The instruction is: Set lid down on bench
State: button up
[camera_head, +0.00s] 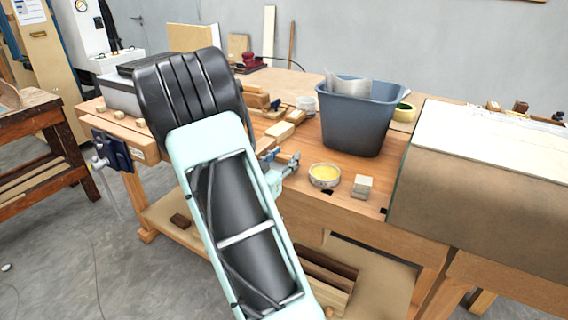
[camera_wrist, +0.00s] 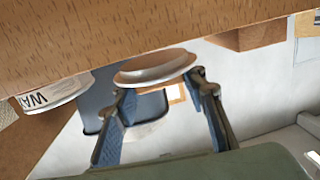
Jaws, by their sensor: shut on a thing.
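The lid (camera_wrist: 155,66) is a shallow, pale round disc in the wrist view, held between the two fingertips of my gripper (camera_wrist: 160,84). The wrist picture is upside down, with the bench top (camera_wrist: 160,25) along its upper part. The lid is close to the bench surface; I cannot tell whether it touches. In the head view my gripper (camera_head: 283,167) shows partly past my arm, near the bench's front edge, and the lid cannot be made out.
A grey-blue bin (camera_head: 360,122) stands behind the tin. A small wooden block (camera_head: 362,187) lies right of the tin near the front edge. Wood pieces (camera_head: 280,131) lie behind the gripper. A large covered form (camera_head: 480,185) fills the right side.

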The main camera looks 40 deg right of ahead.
jog(key=shift+f, duration=0.65)
jog(key=shift+f, duration=0.15)
jog(key=o, duration=0.9)
jog(key=shift+o, duration=0.2)
jog(key=shift+a+r, duration=0.2)
jog(key=v, duration=1.1)
jog(key=shift+s+a, duration=0.25)
jog(key=shift+a, duration=0.1)
